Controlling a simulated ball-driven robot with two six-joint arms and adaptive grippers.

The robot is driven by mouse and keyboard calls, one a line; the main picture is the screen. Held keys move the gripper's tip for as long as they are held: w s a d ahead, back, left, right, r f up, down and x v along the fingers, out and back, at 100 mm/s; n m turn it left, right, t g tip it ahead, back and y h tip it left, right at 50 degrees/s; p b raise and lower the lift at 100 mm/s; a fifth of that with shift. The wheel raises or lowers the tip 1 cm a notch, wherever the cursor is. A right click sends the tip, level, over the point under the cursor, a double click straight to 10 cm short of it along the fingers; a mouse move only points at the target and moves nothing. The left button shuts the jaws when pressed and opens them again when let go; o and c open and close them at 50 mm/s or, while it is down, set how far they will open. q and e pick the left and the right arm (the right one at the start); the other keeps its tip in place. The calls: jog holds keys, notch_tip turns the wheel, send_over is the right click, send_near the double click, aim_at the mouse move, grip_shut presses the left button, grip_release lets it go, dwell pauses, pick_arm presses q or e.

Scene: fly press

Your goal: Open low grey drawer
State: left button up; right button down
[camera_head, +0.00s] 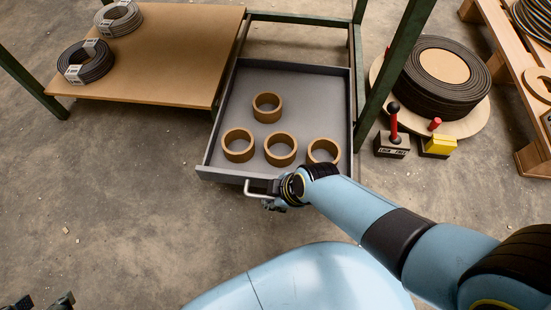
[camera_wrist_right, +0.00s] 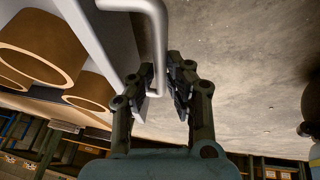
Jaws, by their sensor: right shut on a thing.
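The low grey drawer (camera_head: 300,77) is pulled out from under the green-framed bench in the head view. Several brown cardboard rings (camera_head: 238,146) lie inside it. Its pale bar handle (camera_head: 252,190) sticks out from the front panel. My right gripper (camera_head: 274,201) is at the handle. In the right wrist view, my right gripper's fingers (camera_wrist_right: 166,92) are closed around the handle (camera_wrist_right: 155,50). The drawer's front panel and the rings show to the left there. My left gripper (camera_head: 42,302) shows only its two fingertips, apart, at the bottom left corner of the head view.
A brown shelf (camera_head: 165,45) with two coils (camera_head: 87,62) is left of the drawer. A large black coil (camera_head: 443,78), a lock box with a red lever (camera_head: 392,138) and a yellow block (camera_head: 440,146) stand right. The floor in front is clear.

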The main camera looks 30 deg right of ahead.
pick_arm(q)
jog(key=shift+s+r+g, duration=0.15)
jog(key=shift+r+g, duration=0.15)
jog(key=shift+r, duration=0.05)
pick_arm(e)
jog(key=shift+s+a, duration=0.4)
jog(key=shift+s, duration=0.2)
jog(key=c, duration=1.3)
grip_release()
jog(key=shift+c, duration=0.2)
jog(key=shift+r, duration=0.1)
jog(key=v, duration=1.1)
jog(key=shift+r, duration=0.35)
jog(key=shift+s+d, duration=0.15)
